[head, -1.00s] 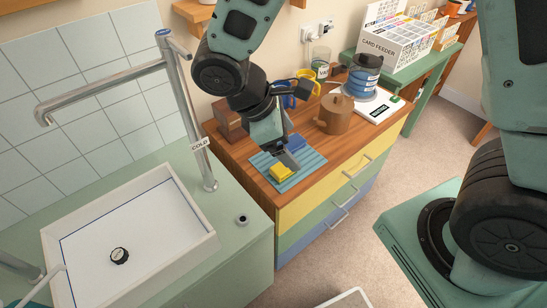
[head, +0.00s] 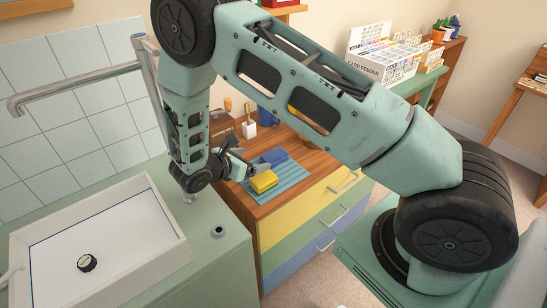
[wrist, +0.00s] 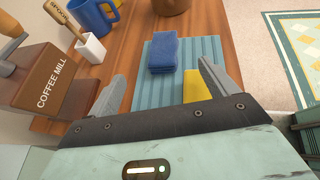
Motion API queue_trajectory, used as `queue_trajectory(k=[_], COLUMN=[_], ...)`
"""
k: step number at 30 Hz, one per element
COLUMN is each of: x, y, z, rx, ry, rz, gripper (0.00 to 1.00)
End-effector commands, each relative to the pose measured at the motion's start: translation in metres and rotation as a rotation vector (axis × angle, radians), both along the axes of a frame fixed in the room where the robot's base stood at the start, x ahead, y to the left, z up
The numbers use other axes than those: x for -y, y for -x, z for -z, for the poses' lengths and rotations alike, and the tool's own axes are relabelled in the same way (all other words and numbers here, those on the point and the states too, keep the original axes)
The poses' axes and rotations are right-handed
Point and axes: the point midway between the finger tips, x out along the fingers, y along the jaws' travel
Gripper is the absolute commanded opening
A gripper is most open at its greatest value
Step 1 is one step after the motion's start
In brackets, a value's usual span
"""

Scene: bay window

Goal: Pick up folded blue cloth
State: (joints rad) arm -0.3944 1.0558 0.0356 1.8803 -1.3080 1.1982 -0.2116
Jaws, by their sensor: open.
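The folded blue cloth (head: 275,157) lies on a ribbed blue-teal mat (head: 290,174) on the wooden counter. In the wrist view the cloth (wrist: 163,54) lies ahead, beyond and between the two fingertips, and nothing touches it. A yellow block-like item (head: 263,181) lies on the same mat in front of the cloth; in the wrist view it (wrist: 196,86) is partly hidden by my right finger and palm. My gripper (head: 238,160) is at the mat's left edge, beside the yellow item. In the wrist view my gripper (wrist: 162,78) is open and empty.
In the wrist view a coffee mill (wrist: 48,85), a white holder with a spoon (wrist: 90,48) and a blue mug (wrist: 95,15) stand left of the mat. A brown pot (wrist: 170,5) stands behind the cloth. The sink (head: 100,245) is at the left.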

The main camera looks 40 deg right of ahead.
Motion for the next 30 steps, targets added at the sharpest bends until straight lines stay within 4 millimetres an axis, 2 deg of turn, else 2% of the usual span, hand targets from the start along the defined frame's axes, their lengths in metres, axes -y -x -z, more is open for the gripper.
queue_trajectory(k=[1, 6, 14, 21, 25, 30], x=[0.01, 0.035, 0.052, 0.083, 0.091, 0.092], y=[-0.001, -0.007, -0.011, -0.015, -0.018, -0.018], z=[0.004, 0.016, 0.025, 0.038, 0.043, 0.044], rx=[-0.003, -0.002, -0.001, -0.001, 0.001, 0.001], ry=[0.001, 0.0, -0.002, -0.002, -0.002, -0.002], rz=[0.003, 0.002, 0.002, 0.004, 0.002, 0.0], gripper=[0.85, 0.85, 0.85, 0.85, 0.85, 0.85])
